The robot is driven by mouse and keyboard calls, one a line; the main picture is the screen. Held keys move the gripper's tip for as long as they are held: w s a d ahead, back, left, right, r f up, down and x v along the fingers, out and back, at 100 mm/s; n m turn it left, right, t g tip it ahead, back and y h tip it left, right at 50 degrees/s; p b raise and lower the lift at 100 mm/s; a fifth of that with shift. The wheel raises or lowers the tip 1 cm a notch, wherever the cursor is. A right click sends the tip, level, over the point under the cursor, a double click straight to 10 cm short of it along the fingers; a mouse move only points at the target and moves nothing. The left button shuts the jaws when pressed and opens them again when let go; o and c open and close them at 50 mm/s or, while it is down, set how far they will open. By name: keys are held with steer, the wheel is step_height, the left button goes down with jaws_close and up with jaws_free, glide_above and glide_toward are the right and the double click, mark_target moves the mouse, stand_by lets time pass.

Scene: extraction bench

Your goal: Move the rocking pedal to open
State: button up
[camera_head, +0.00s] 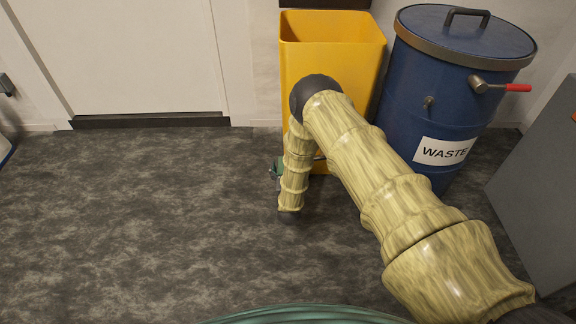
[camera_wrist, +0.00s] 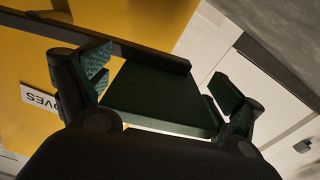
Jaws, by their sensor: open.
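A dark green, nearly black plate, which looks like the rocking pedal (camera_wrist: 152,92), fills the space between my fingers in the wrist view. It joins a dark bar along its upper edge, in front of the yellow bin (camera_head: 330,50). My gripper (camera_wrist: 160,85) is open, with one green-padded finger on each side of the plate. Gaps show beside the plate, and I cannot tell whether anything touches it. In the head view my forearm hides most of my gripper and the pedal, low at the bin's front. The pedal's tilt cannot be read.
A blue drum labelled WASTE (camera_head: 443,151) with a red-tipped lever (camera_head: 517,88) stands right of the yellow bin. A grey cabinet (camera_head: 540,170) is at the far right. A white door (camera_head: 120,60) is behind. The dark floor (camera_head: 130,220) at left is clear.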

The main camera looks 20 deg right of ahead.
steer(key=v, duration=1.2)
steer(key=shift+s, duration=0.1)
steer(key=s+d+f+g+y+p, duration=0.1)
steer(key=s+f+g+y+p, duration=0.1)
steer(key=s+g, duration=0.5)
steer(key=s+d+f+g+y+p, duration=0.1)
steer(key=s+f+g+p, duration=0.1)
steer(key=s, duration=0.9)
steer(key=s+d+r+g+y+p, duration=0.1)
steer(key=s+r+g, duration=0.25)
steer(key=s, duration=0.85)
steer(key=s+d+r+g+y+p, duration=0.1)
steer(key=s+r+g, duration=0.3)
steer(key=s, duration=0.9)
step_height(320, 180, up, 37)
steer(key=p, duration=3.8)
steer(key=shift+w+a+g, duration=0.15)
steer(key=shift+g, duration=0.3)
steer(key=shift+r, duration=0.1)
